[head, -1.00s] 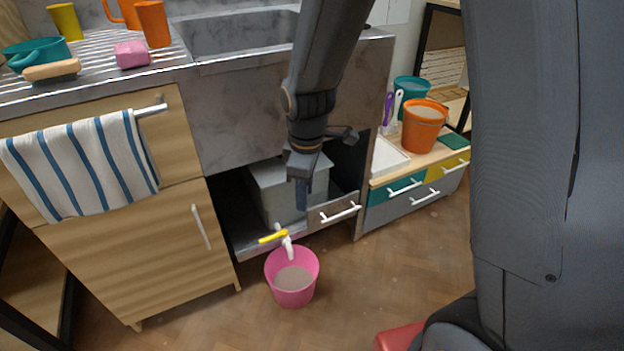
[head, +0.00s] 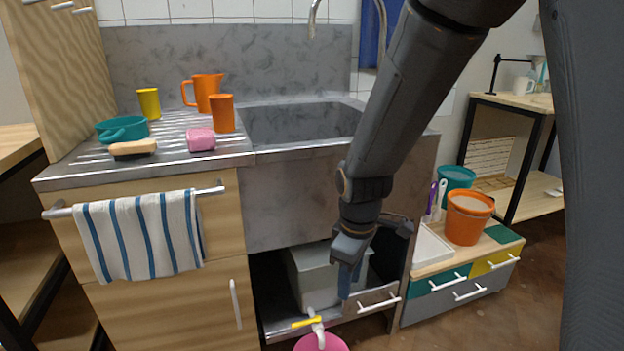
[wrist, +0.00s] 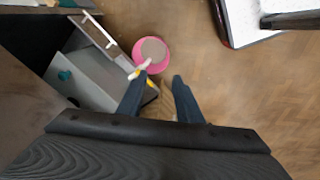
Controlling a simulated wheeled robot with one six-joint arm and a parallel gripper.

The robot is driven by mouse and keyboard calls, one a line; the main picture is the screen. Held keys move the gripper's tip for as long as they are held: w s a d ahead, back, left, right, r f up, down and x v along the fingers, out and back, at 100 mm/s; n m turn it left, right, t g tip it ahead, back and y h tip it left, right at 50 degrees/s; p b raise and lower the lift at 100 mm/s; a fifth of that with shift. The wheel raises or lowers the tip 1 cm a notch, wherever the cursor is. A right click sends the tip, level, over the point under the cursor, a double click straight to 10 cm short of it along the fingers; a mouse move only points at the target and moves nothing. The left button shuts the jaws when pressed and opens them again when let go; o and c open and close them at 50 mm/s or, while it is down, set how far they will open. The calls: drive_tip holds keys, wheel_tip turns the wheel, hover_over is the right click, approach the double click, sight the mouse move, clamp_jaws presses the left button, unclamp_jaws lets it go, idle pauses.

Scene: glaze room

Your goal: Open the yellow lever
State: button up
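The yellow lever (head: 306,322) sits on a white tap (head: 318,328) at the front of a grey box (head: 308,274) under the sink. In the wrist view the lever (wrist: 135,74) shows just beyond my left fingertip. A pink bucket (head: 322,343) stands on the floor below the tap, cut off at the head view's bottom edge; the wrist view shows the whole bucket (wrist: 151,54). My gripper (head: 348,275) is in front of the box, above and to the right of the lever. In the wrist view my gripper (wrist: 158,82) has its fingers apart with nothing between them.
A small drawer front with a white handle (head: 379,304) is right of the tap. A low cabinet (head: 470,285) with an orange bucket (head: 468,217) stands further right. A wooden cupboard (head: 170,305) with a striped towel (head: 140,235) is left.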

drive_tip(key=s+a+r+m+g, duration=0.1)
drive_tip(key=s+r+m, duration=0.9)
drive_tip(key=s, duration=0.8)
drive_tip(key=d+r+m+p, duration=0.1)
drive_tip(key=d+r+p, duration=0.8)
drive_tip(key=p, duration=1.1)
wheel_tip(320, 180, up, 5)
drive_tip(key=shift+d+f+p, duration=0.15)
drive_tip(key=shift+d+p, duration=0.15)
drive_tip(key=shift+d, duration=0.1)
drive_tip(key=shift+s+m, duration=0.1)
drive_tip(key=shift+m, duration=0.2)
